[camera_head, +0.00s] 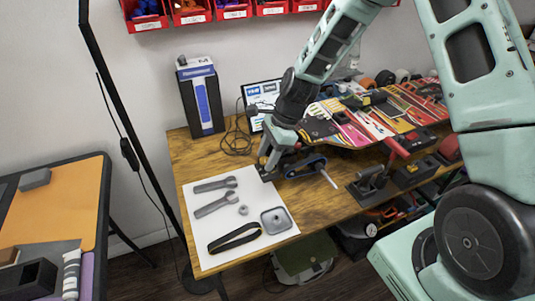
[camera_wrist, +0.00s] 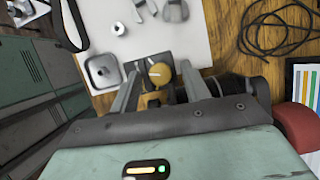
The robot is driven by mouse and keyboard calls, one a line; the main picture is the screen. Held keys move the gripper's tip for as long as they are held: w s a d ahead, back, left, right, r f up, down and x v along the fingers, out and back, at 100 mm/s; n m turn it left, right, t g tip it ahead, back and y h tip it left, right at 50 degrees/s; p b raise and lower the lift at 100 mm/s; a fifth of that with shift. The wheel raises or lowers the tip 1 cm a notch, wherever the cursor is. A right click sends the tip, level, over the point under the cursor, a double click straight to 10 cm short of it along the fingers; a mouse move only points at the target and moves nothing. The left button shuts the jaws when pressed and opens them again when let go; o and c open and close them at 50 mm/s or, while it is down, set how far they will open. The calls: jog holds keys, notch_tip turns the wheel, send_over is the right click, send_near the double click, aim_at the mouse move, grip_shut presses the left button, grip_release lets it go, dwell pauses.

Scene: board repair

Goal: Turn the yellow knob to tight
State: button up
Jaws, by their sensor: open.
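The yellow knob (camera_wrist: 158,73) is round with a pale line across its face. In the wrist view it sits on a dark mount between the two fingers of my gripper (camera_wrist: 161,68). The fingers are spread, one on each side, with visible gaps to the knob. In the head view my gripper (camera_head: 267,160) points down at the table, just beyond the white sheet's right edge. The knob cannot be made out there, hidden by the gripper.
A blue-and-black part (camera_head: 305,166) stands right of my gripper. A colourful board (camera_head: 385,115) lies behind. A cable (camera_wrist: 275,30) lies nearby.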

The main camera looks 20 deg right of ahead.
jog(key=shift+c, duration=0.3)
jog(key=c, duration=0.9)
